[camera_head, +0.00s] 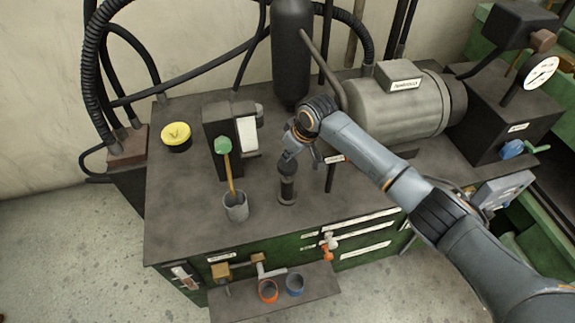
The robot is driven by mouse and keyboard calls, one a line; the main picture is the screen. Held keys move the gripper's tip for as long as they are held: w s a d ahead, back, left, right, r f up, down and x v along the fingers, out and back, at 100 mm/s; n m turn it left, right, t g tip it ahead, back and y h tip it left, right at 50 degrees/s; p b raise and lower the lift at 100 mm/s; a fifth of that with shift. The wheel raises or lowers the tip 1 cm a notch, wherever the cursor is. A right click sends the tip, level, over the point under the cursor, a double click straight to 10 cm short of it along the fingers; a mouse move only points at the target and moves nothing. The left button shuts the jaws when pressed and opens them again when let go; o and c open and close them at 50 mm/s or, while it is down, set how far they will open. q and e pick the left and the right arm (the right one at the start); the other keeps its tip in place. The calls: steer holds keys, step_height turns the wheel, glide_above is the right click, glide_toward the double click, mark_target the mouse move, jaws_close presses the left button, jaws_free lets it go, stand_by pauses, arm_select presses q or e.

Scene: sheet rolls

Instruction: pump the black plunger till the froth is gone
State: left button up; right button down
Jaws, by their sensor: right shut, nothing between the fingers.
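A short black upright plunger (287,188) stands on the dark bench top, on a small round base. My right gripper (288,163) points down directly over it, shut and empty, with its tips at or just above the plunger's top; I cannot tell whether they touch. The arm reaches in from the lower right. No froth can be made out. An orange-rimmed cup (268,291) and a blue cup (294,285) stand on the low front shelf below the spouts; their contents are too small to tell. My left gripper is out of view.
A yellow-lidded pot (176,136) is farther left. A grey motor (388,108) and a black tank (293,55) stand behind. The front left bench top is clear.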

mark_target(290, 166)
stand_by(0.4)
steer(key=shift+s+f+b, duration=0.15)
steer(key=shift+f+b, duration=1.55)
steer(key=shift+f, duration=1.3)
step_height(290, 166, up, 5)
steer(key=p, duration=0.4)
steer(key=shift+f+p, duration=0.1)
steer(key=shift+p, duration=0.2)
steer(key=shift+r+p, duration=0.45)
steer(key=shift+r, duration=0.05)
